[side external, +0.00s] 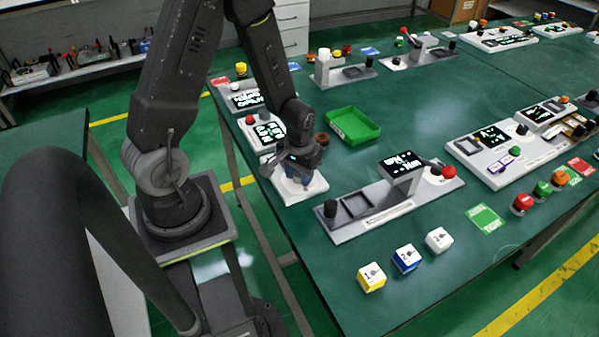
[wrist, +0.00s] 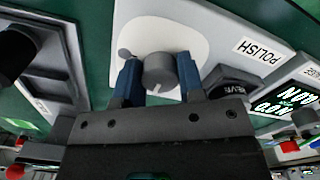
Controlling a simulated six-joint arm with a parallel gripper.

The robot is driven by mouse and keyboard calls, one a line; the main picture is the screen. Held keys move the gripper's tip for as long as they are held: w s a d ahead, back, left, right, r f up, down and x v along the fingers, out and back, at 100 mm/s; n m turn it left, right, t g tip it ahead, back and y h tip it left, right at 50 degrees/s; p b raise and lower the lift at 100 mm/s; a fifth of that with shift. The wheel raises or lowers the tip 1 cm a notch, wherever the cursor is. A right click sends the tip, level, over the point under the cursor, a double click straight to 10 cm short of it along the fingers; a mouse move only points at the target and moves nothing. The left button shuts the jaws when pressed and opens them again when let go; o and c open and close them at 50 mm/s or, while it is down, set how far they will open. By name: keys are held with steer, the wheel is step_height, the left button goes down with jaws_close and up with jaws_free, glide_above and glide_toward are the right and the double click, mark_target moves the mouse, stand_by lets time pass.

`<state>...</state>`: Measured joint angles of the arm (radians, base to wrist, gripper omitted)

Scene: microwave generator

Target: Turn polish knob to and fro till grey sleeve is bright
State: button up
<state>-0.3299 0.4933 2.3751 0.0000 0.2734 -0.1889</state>
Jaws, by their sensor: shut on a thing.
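My gripper (wrist: 159,88) points down at the white-topped POLISH station (wrist: 218,24). Its two blue fingers stand on either side of the round grey polish knob (wrist: 159,72) and are shut on it. A pale index mark shows on the knob's near side. In the side view my gripper (side external: 300,180) is low over the station (side external: 314,188), and the knob is hidden there.
A dark many-sided part with lettering (wrist: 233,87) sits right of the fingers. A lit display station (side external: 268,132) stands behind the POLISH station. A green tray (side external: 352,126) is behind right. A grey fixture (side external: 385,205) is to the right; yellow, blue and white cubes (side external: 407,258) lie in front.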

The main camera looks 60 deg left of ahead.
steer(key=m, duration=0.5)
steer(key=shift+m, duration=0.4)
steer(key=m, duration=0.5)
steer(key=shift+m, duration=0.4)
steer(key=o, duration=0.8)
steer(key=shift+c, duration=0.2)
